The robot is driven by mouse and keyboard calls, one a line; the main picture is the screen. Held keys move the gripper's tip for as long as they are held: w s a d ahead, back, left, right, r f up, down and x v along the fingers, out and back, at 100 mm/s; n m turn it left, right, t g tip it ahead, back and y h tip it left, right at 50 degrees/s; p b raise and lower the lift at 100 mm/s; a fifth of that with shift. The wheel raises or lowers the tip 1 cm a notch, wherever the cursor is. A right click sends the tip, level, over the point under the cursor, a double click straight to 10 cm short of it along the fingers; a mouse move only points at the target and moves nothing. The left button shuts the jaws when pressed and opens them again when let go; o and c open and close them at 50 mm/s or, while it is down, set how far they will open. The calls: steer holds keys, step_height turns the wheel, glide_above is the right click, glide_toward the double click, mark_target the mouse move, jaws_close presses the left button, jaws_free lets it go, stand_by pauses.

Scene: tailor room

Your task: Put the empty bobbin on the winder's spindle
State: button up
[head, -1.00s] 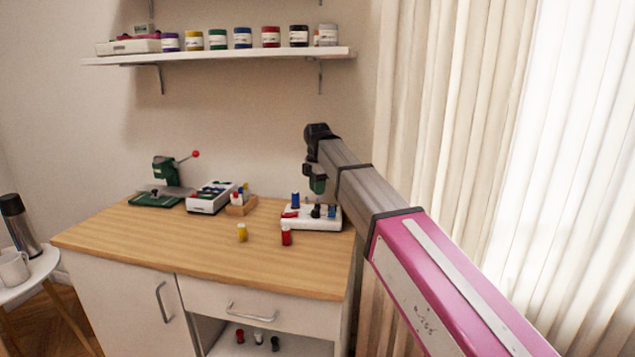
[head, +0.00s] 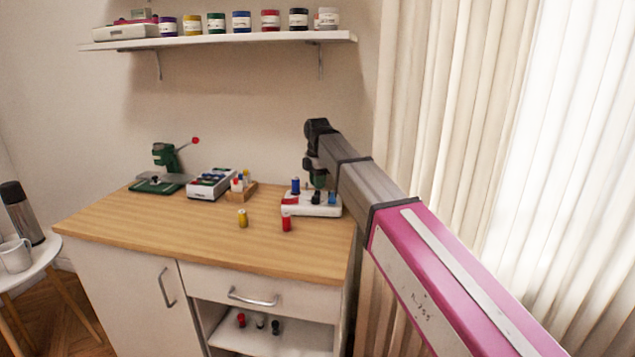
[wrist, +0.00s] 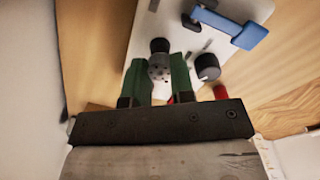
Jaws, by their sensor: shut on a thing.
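The winder (head: 297,209) is a white box-like base near the right end of the wooden table. A blue spool stands on its left part. In the wrist view its white top (wrist: 140,30) shows a blue lever (wrist: 236,24) and a black knob (wrist: 207,66). My gripper (head: 318,186) is over the winder, fingers pointing down. In the wrist view its green fingers are shut on the bobbin (wrist: 159,70), a grey disc with small holes. A black round part (wrist: 159,45) shows just beyond the bobbin. The spindle is not clearly visible; I cannot tell whether the bobbin is around it.
A wooden holder (head: 245,195), a white box (head: 211,184) and a green press (head: 165,167) are further left. The curtain (head: 440,90) is close on the right.

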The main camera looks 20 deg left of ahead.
steer(key=shift+f, duration=0.6)
stand_by(0.7)
steer(key=o, duration=0.6)
step_height(320, 180, up, 11)
stand_by(1.1)
stand_by(0.4)
